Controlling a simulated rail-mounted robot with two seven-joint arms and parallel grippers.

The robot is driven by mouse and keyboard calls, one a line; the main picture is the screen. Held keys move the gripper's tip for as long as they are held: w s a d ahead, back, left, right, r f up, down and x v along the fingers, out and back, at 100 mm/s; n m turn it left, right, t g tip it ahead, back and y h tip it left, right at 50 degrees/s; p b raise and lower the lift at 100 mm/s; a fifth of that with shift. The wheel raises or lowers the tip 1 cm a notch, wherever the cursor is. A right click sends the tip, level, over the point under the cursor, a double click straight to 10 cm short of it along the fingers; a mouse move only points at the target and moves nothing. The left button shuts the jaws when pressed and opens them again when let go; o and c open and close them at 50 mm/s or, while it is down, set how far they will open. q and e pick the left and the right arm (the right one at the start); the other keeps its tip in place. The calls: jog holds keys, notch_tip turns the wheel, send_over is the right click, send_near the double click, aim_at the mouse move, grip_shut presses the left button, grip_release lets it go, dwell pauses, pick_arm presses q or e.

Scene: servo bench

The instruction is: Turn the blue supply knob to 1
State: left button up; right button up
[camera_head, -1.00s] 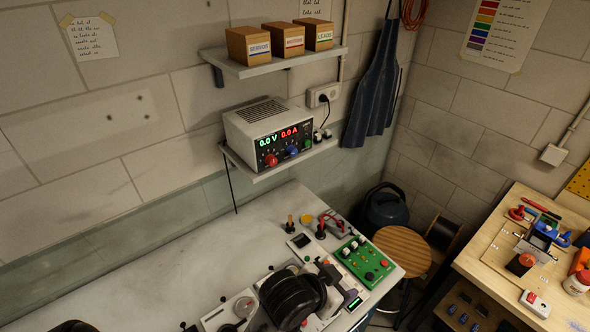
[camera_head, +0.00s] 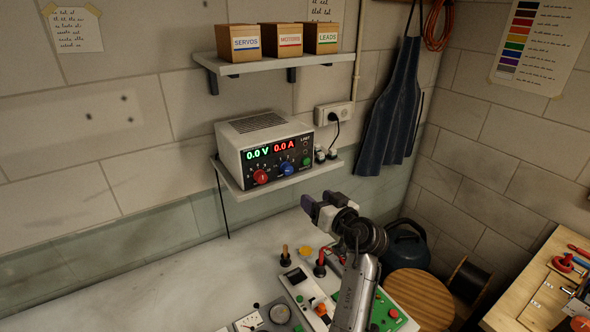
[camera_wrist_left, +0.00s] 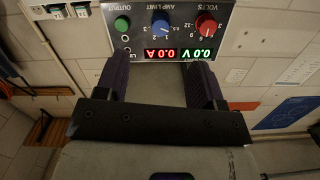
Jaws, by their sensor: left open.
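The power supply (camera_head: 262,148) stands on the lower wall shelf, its displays reading 0.0 V and 0.0 A. Its blue knob (camera_head: 287,169) sits on the front panel between the red knob (camera_head: 261,177) and a green button (camera_head: 307,161). The wrist view shows the panel upside down, with the blue knob (camera_wrist_left: 160,27) under the AMP LIMIT label; its exact pointer setting is too small to read. My left gripper (camera_head: 318,210) is open and empty, in front of and below the supply, apart from the knob. Its fingers (camera_wrist_left: 160,76) straddle the blue knob's line in the wrist view. My right gripper is not seen.
The lower shelf (camera_head: 290,185) has its edge just below the panel. Plugs (camera_head: 326,154) and a socket (camera_head: 334,113) are right of the supply. Boxes labelled SERVOS, MOTORS and LEADS stand on the upper shelf (camera_head: 285,65). The bench (camera_head: 190,285) below is clear at left.

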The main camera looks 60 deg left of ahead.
aim_at(289, 171)
pick_arm(q)
jog(key=a+p, duration=0.1)
jog(key=a, duration=0.3)
jog(key=a+r+n+p, duration=0.1)
jog(key=a, duration=0.3)
jog(key=a+n+y+p, duration=0.1)
jog(key=a, duration=0.2)
jog(key=shift+s+a+r, duration=0.1)
jog(key=shift+a+r, duration=0.15)
jog(key=shift+a, duration=0.15)
jog(key=shift+a+f, duration=0.1)
jog(key=shift+a, duration=0.95)
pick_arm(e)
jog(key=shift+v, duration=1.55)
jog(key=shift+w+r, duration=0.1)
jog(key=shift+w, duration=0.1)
pick_arm(q)
jog(key=shift+c, duration=0.2)
jog(key=c, duration=0.9)
jog(key=shift+o, duration=0.2)
